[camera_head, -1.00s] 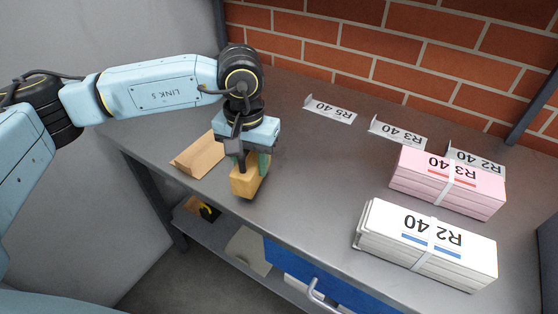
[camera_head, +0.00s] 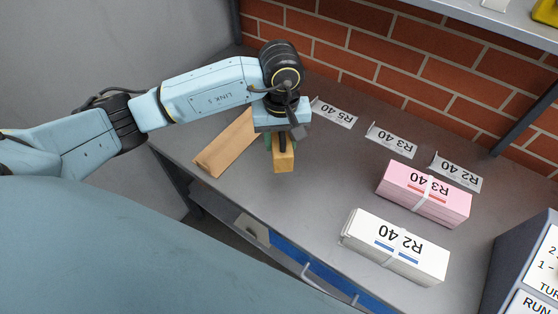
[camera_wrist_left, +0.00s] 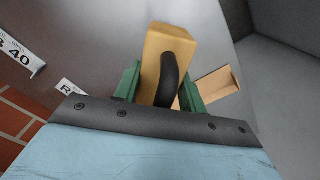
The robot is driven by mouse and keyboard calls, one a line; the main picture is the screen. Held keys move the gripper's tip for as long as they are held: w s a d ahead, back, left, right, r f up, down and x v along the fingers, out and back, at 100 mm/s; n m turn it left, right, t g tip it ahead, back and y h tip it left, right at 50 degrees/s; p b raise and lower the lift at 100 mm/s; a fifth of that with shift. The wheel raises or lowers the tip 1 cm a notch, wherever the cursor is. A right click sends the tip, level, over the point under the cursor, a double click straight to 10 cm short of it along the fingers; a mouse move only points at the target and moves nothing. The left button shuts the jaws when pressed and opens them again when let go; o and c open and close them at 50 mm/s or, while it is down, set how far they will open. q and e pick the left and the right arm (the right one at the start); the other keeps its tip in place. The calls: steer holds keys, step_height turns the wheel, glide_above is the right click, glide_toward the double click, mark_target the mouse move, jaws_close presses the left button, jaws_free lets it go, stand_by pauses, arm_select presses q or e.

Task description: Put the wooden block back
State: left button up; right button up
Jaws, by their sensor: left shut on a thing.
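The wooden block (camera_head: 284,160) is a small tan block held in my left gripper (camera_head: 282,145) over the grey table, near its left part. My left gripper is shut on it. In the left wrist view the block (camera_wrist_left: 168,48) sits between the green finger pads, with a dark curved part in front of it. I cannot tell whether its underside touches the table. My right gripper is not in view.
A pink bundle marked R3 40 (camera_head: 425,193) and a white bundle marked R2 40 (camera_head: 395,246) lie to the right. Label holders R5 40 (camera_head: 334,112), R3 40 (camera_head: 391,139) and R2 40 (camera_head: 457,170) stand along the brick wall. The table centre (camera_head: 325,185) is clear.

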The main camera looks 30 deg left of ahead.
arm_select(q)
steer(key=shift+s+a+r+n, duration=0.1)
steer(key=shift+r+n, duration=0.2)
steer(key=shift+r, duration=0.05)
steer(key=shift+f+p, duration=0.15)
steer(key=shift+p, duration=0.2)
step_height(320, 180, down, 10)
steer(key=shift+r, duration=0.1)
steer(key=shift+f, duration=0.2)
steer(key=o, duration=1.1)
step_height(320, 180, up, 12)
steer(key=shift+r, duration=0.2)
